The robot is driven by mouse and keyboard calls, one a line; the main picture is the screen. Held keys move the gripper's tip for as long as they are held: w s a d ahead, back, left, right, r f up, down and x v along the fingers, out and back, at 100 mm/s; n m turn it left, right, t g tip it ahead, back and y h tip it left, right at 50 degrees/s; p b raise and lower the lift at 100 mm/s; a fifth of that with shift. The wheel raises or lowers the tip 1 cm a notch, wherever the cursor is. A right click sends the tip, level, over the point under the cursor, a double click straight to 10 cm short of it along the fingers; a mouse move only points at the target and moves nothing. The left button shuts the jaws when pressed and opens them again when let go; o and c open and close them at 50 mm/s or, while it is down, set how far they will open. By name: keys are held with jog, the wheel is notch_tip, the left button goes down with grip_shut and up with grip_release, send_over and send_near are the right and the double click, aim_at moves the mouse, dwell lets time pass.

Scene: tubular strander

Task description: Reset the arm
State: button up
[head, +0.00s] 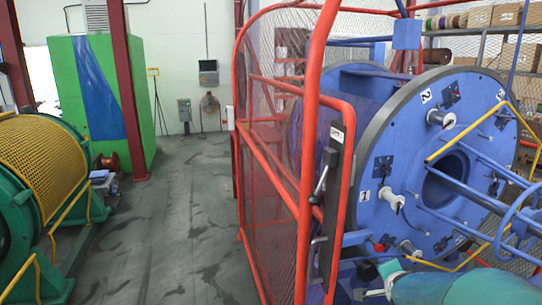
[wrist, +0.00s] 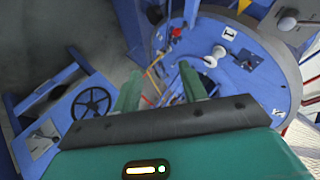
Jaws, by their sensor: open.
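My gripper shows in the wrist view (wrist: 161,90) with its two green fingers spread apart and nothing between them. It points toward the blue strander disc (wrist: 235,70), with open space between fingertips and disc as far as I can tell. In the head view my teal arm comes in at the lower right, in front of the large blue disc (head: 382,155). The fingers are small and partly unclear there. The disc carries white spool holders and number labels.
A red mesh guard (head: 269,150) stands left of the disc. A yellow rail (head: 470,133) and a blue handwheel (head: 518,235) are at the right. A black handwheel (wrist: 91,102) sits on a blue frame in the wrist view. The grey floor aisle (head: 175,220) is clear.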

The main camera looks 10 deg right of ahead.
jog(key=s+a+r+n+g+y, duration=0.1)
jog(key=s+a+r+n, duration=0.3)
jog(key=s+a+n, duration=0.4)
jog(key=s+a+r+n+g+y, duration=0.2)
jog(key=s+a+r+n+y, duration=0.1)
jog(key=s+a+n, duration=0.5)
jog(key=s+a+r, duration=0.1)
jog(key=s+a, duration=0.1)
jog(key=a, duration=0.2)
jog(key=shift+s+a+g, duration=0.25)
jog(key=shift+g, duration=0.05)
jog(key=shift+r, duration=0.1)
dwell(0.4)
